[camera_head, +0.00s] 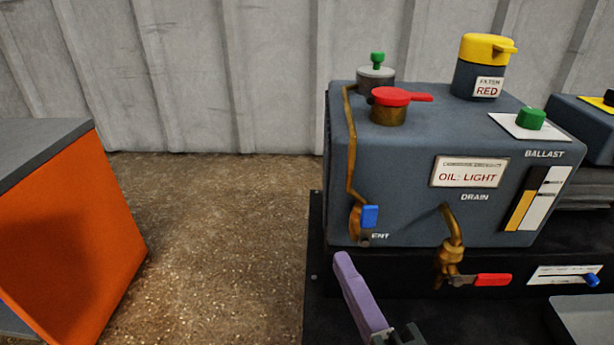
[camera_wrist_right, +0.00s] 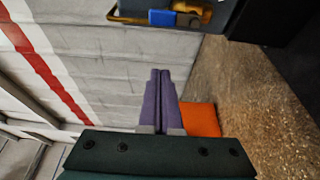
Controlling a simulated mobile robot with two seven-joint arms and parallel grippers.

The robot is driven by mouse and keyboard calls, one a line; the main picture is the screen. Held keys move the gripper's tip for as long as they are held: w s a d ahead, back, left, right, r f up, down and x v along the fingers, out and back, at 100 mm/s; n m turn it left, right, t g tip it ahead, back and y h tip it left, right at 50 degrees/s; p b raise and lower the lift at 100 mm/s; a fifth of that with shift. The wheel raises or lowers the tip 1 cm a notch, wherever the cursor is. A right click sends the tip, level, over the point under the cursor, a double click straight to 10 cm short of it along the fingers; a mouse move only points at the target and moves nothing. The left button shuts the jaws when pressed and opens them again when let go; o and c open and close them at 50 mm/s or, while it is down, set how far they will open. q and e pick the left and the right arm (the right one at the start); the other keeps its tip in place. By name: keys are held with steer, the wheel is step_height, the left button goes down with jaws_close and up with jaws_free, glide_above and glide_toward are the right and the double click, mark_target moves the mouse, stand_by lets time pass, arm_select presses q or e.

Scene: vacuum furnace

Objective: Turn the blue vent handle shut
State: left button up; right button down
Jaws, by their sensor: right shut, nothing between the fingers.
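The blue vent handle (camera_head: 370,216) sits on a brass fitting at the lower left of the grey machine's front face, beside lettering that is partly covered. It also shows at the top of the right wrist view (camera_wrist_right: 174,18), against the brass pipe. My right gripper (camera_head: 345,262) has purple fingers and is below and slightly left of the handle in the head view. Its fingers are together and empty in the right wrist view (camera_wrist_right: 160,74), apart from the handle. My left gripper is not in view.
The grey machine (camera_head: 400,170) carries a red-handled valve (camera_head: 398,97) on top and a red drain handle (camera_head: 492,280) at lower right. A brass pipe (camera_head: 350,140) runs down its left edge. An orange cabinet (camera_head: 70,230) stands at left, with open floor (camera_head: 220,240) between.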

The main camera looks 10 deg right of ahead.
mark_target(367, 227)
steer(key=w+b, duration=0.4)
steer(key=w, duration=0.4)
steer(key=d, duration=0.1)
steer(key=s+d, duration=0.1)
steer(key=d, duration=0.1)
steer(key=shift+s+d+b, duration=0.2)
steer(key=shift+s+b, duration=0.1)
steer(key=shift+s, duration=0.1)
